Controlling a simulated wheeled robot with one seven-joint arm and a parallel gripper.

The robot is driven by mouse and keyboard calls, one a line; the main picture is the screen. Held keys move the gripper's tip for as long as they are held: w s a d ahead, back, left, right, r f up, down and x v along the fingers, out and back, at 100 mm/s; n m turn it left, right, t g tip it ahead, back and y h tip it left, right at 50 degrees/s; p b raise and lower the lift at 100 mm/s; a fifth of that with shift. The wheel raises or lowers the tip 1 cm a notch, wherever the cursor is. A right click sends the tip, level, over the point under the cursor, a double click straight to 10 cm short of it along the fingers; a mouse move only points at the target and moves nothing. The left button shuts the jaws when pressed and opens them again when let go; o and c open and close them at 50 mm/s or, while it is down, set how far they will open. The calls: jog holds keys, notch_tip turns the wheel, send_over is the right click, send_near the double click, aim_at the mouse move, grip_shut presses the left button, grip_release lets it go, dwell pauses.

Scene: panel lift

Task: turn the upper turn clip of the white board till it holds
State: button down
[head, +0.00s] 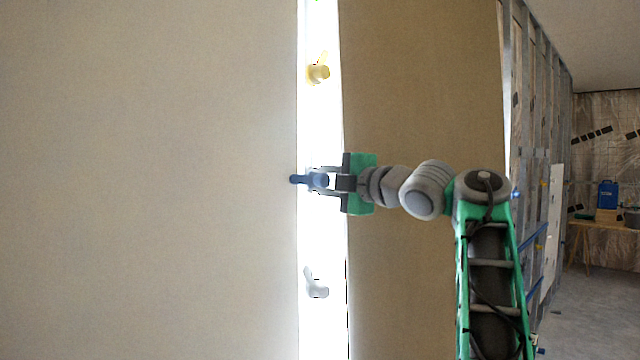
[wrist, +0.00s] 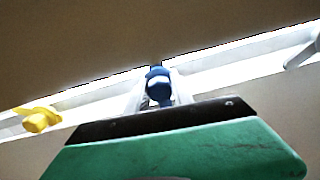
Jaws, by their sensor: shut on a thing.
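A large pale board (head: 150,180) fills the left of the head view; its right edge borders a bright white strip (head: 325,120). Three turn clips sit on the strip: a yellow one (head: 318,73) above, a blue one (head: 314,180) in the middle and a whitish one (head: 316,287) below. My gripper (head: 322,180) is shut on the blue clip, one finger above and one below it. The blue clip lies about level, its tip at the board's edge, seemingly overlapping it. The wrist view shows the blue clip (wrist: 158,86) between my fingers.
A second tan panel (head: 420,100) stands right of the strip, behind my arm. Bare metal studs (head: 540,130) run back at the right. A table (head: 605,228) with a blue can (head: 607,194) is far off. The floor there looks clear.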

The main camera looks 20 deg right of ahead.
jog(key=shift+n, duration=0.5)
jog(key=c, duration=1.4)
grip_release()
jog(key=b+v, duration=0.1)
jog(key=v, duration=0.7)
jog(key=shift+b, duration=0.3)
